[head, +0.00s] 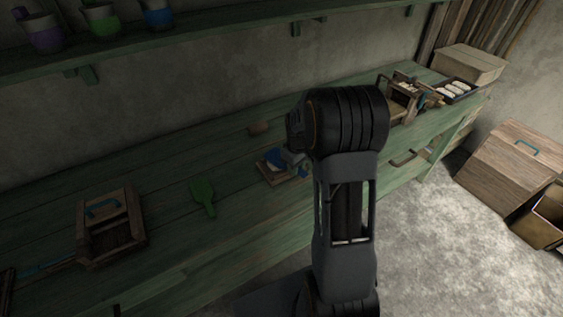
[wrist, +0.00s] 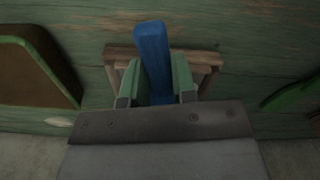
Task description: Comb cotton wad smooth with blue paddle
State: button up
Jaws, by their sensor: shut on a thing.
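My gripper (wrist: 157,82) has its two green fingers on either side of a blue handle (wrist: 152,50) and is shut on it. I take the handle to be the blue paddle's. A small wooden frame or rest lies under and behind the handle in the wrist view. In the head view the blue paddle (head: 274,156) shows at the small wooden rest (head: 265,169) on the bench, just left of my arm, which partly hides it and the gripper.
A green paddle (head: 203,193) lies on the green bench left of the rest. A wooden box with a blue handle (head: 104,209) stands farther left. A wooden device (head: 403,98) and a dark tray with white rolls (head: 457,88) stand at right. A shelf with pots runs above.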

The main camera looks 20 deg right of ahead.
jog(key=shift+a, duration=0.5)
jog(key=shift+d, duration=0.15)
jog(key=shift+w+d, duration=0.15)
jog(key=shift+d, duration=1.05)
jog(key=shift+w+d, duration=0.1)
jog(key=shift+d, duration=1.1)
jog(key=shift+a+f, duration=0.1)
jog(key=shift+s+a, duration=0.15)
jog(key=shift+a, duration=1.1)
jog(key=shift+s+a, duration=0.15)
jog(key=shift+a, duration=1.05)
jog(key=shift+d, duration=0.1)
jog(key=shift+w+d, duration=0.15)
jog(key=shift+d, duration=1.1)
jog(key=shift+w+d, duration=0.15)
jog(key=shift+d, duration=1.05)
jog(key=shift+a, duration=0.1)
